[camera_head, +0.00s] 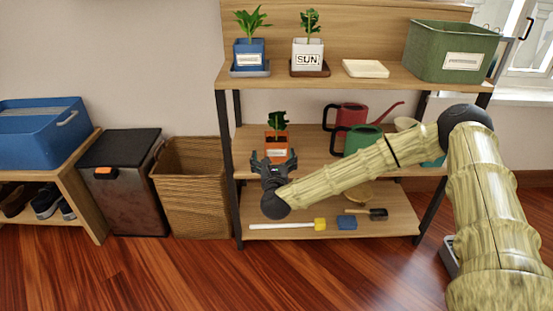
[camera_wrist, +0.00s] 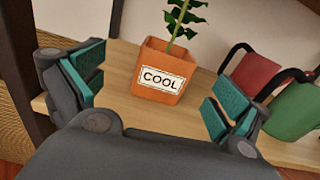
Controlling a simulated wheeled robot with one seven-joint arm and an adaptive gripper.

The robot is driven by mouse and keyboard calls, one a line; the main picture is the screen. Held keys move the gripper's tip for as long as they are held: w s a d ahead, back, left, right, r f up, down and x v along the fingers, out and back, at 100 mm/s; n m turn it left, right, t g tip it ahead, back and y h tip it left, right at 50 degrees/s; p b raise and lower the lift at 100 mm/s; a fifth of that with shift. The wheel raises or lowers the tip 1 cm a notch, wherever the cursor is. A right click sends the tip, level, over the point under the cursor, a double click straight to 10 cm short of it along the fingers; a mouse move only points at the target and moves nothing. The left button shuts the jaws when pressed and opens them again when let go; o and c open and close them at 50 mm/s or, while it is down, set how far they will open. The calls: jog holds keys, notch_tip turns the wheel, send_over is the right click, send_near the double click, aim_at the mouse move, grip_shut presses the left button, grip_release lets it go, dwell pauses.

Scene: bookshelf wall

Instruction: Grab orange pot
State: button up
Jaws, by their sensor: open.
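The orange pot (camera_head: 277,146) stands upright on the middle shelf, with a green plant in it. In the wrist view the orange pot (camera_wrist: 164,72) shows a white label reading "COOL". My gripper (camera_head: 274,163) is in front of the pot and partly covers its lower part in the head view. In the wrist view my gripper (camera_wrist: 155,90) is open, with a teal-padded finger on each side of the pot. The pads are apart from the pot, and nothing is held.
A red watering can (camera_head: 347,115) and a green watering can (camera_head: 361,139) stand right of the pot on the middle shelf (camera_head: 310,163). A dark shelf post (camera_head: 231,170) is to its left. Brushes lie on the bottom shelf. Blue and white pots stand above.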

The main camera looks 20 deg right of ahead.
aim_at(276, 145)
jog(key=shift+w+d+r+m, duration=0.1)
jog(key=shift+w+d+m, duration=0.3)
jog(key=shift+w+d, duration=0.15)
jog(key=b+x, duration=0.1)
jog(key=x, duration=0.4)
jog(key=shift+r+b, duration=0.1)
jog(key=shift+b, duration=0.3)
jog(key=b+x, duration=0.1)
jog(key=x, duration=0.1)
jog(key=b+x, duration=0.1)
jog(key=x, duration=0.1)
jog(key=shift+s+d, duration=0.15)
jog(key=shift+d, duration=0.15)
jog(key=shift+w+d, duration=0.15)
jog(key=shift+w, duration=0.45)
jog(key=shift+r, duration=0.1)
jog(key=c, duration=1.4)
